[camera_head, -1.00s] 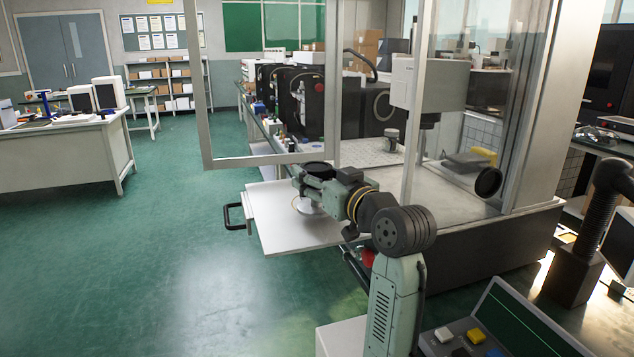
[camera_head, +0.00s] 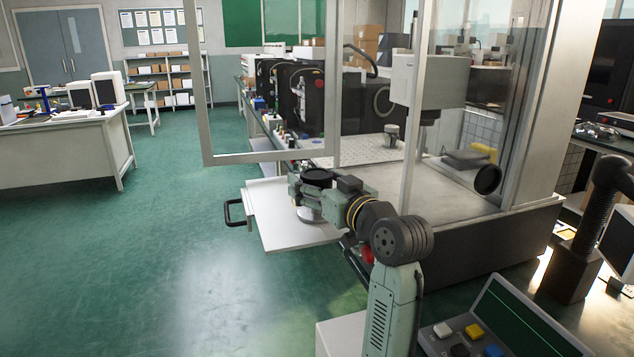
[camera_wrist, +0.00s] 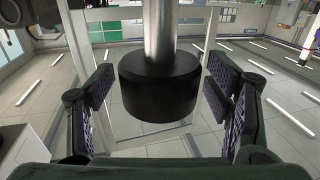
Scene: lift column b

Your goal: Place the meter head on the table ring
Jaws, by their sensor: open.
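The meter head, as I take it, has a black round top (camera_head: 317,177) and a pale round base (camera_head: 310,214) above or on the white shelf. In the wrist view its black cylinder (camera_wrist: 160,88) with a shiny metal post (camera_wrist: 160,28) is between my fingers. My gripper (camera_wrist: 160,95) is open, with a gap on both sides of the cylinder; it also shows in the head view (camera_head: 312,186). The table ring is hidden now, seemingly under the base, so I cannot tell how well the two line up.
The white shelf (camera_head: 275,232) juts from the glass-sided machine, with a black handle (camera_head: 233,213) at its left. A framed glass panel (camera_head: 268,158) stands just behind my gripper. The green floor left of the shelf is free.

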